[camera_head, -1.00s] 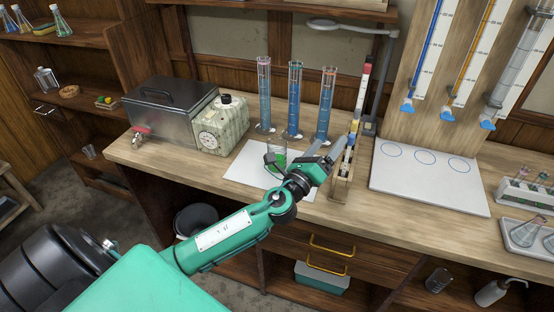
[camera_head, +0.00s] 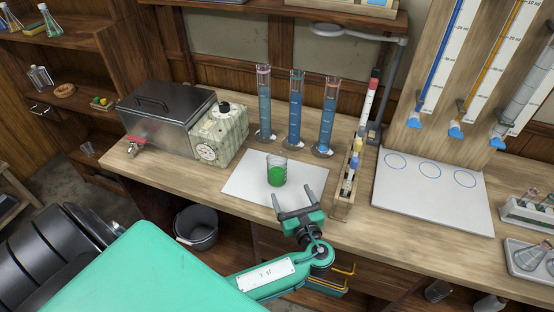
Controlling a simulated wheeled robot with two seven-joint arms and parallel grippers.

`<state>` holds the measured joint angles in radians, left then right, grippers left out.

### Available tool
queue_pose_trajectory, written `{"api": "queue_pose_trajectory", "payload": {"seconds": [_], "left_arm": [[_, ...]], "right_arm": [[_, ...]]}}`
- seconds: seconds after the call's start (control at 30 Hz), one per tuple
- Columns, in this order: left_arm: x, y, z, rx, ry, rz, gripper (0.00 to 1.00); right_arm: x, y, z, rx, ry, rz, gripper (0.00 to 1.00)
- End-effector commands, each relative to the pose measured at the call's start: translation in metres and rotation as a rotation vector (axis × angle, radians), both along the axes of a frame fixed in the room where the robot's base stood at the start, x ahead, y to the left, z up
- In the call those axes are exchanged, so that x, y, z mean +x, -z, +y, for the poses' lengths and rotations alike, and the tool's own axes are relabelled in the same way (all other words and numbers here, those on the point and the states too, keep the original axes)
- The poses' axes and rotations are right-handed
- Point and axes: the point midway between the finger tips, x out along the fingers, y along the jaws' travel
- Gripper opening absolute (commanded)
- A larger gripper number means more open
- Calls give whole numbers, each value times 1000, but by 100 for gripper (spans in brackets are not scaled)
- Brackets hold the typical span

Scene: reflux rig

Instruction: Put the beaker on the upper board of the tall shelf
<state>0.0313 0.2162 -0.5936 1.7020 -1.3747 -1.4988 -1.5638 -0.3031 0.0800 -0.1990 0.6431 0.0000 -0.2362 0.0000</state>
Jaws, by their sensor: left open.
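A small glass beaker (camera_head: 277,172) with green liquid stands upright on a white sheet (camera_head: 243,181) on the bench. My left gripper (camera_head: 294,193) is open and empty. Its two fingers point toward the beaker from the front right, a little short of it, with a gap between. The tall shelf is probably the brown wooden unit (camera_head: 90,62) at the left, with several boards holding glassware. My right gripper is out of view.
Several blue-filled cylinders (camera_head: 297,105) stand behind the sheet. A metal box (camera_head: 165,115) and a container with a dial (camera_head: 218,135) stand to the left. A wooden rack (camera_head: 344,196) with tubes stands close right of my gripper. A white board (camera_head: 435,200) lies farther right.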

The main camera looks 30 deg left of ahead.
Motion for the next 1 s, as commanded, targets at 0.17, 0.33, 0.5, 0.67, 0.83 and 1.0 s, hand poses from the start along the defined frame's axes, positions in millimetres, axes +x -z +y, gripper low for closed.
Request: {"api": "queue_pose_trajectory", "payload": {"seconds": [0.17, 0.33, 0.5, 0.67, 0.83, 1.0], "left_arm": [[-6, 2, 3, 26, -43, 37, 81], [13, 1, 28, 29, -43, 37, 81], [31, 1, 52, 26, -43, 35, 81], [40, 3, 63, 25, -41, 37, 81], [49, 2, 77, 26, -42, 35, 81], [65, 2, 99, 26, -42, 35, 81]], "right_arm": [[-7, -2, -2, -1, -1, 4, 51], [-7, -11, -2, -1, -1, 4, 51], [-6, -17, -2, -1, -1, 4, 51], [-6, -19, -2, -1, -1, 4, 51], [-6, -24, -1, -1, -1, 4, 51], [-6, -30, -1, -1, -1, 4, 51]]}}
